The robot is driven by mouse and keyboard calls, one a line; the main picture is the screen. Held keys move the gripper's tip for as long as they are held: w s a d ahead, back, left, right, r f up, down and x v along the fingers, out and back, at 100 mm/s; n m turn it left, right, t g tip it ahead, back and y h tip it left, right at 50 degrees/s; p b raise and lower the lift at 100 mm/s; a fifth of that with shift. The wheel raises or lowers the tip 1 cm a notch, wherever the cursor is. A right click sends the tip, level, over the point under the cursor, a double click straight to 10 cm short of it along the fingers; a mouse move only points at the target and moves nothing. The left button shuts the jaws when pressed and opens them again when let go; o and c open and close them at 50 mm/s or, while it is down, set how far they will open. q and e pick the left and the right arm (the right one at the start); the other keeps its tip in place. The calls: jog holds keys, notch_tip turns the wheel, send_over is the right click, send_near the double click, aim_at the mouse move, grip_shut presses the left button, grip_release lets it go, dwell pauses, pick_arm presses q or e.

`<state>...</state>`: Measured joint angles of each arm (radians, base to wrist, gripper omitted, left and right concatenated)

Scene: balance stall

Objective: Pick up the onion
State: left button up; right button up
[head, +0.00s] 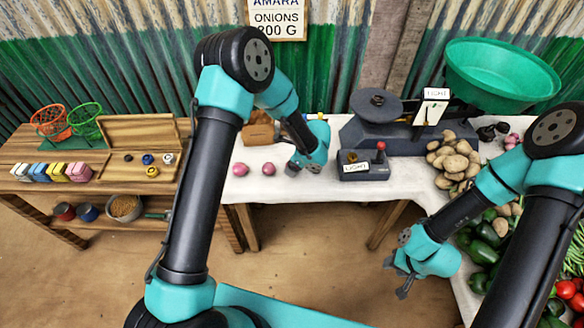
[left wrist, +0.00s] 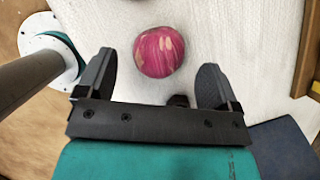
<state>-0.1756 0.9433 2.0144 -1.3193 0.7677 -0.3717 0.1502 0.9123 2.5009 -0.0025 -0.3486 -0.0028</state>
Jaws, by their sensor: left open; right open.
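Two pink-red onions, a left one (head: 240,169) and a right one (head: 268,169), lie on the white cloth in the head view. A bit of pink also shows beside my left gripper (head: 297,166), which is low over the cloth to their right and partly hides it. In the left wrist view an onion (left wrist: 160,52) lies between and slightly beyond the tips of my open left gripper (left wrist: 156,62). No contact with the fingers is visible. My right gripper (head: 398,277) is open and empty, off the table's front edge at lower right.
A dark scale (head: 385,135) with a green pan (head: 502,70) stands right of the left gripper. Potatoes (head: 455,160) and green peppers (head: 488,232) lie to the right. A wooden bench (head: 100,205) stands left.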

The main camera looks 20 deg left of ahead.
pick_arm(q)
jog(key=shift+x, duration=1.45)
jog(key=c, duration=1)
jog(key=shift+r, duration=0.1)
jog(key=shift+r, duration=0.5)
jog(key=shift+s+r, duration=0.2)
jog(key=shift+r, duration=0.4)
jog(key=shift+s+r, duration=0.15)
jog(key=shift+r, duration=0.5)
jog(key=s+d, duration=0.1)
jog(key=s, duration=0.4)
jog(key=s+d+r, duration=0.1)
jog(key=s+d, duration=0.1)
jog(key=s, duration=0.3)
jog(key=s+d, duration=0.1)
jog(key=s, duration=0.3)
jog(key=shift+s+d+r, duration=0.2)
jog(key=shift+s, duration=0.2)
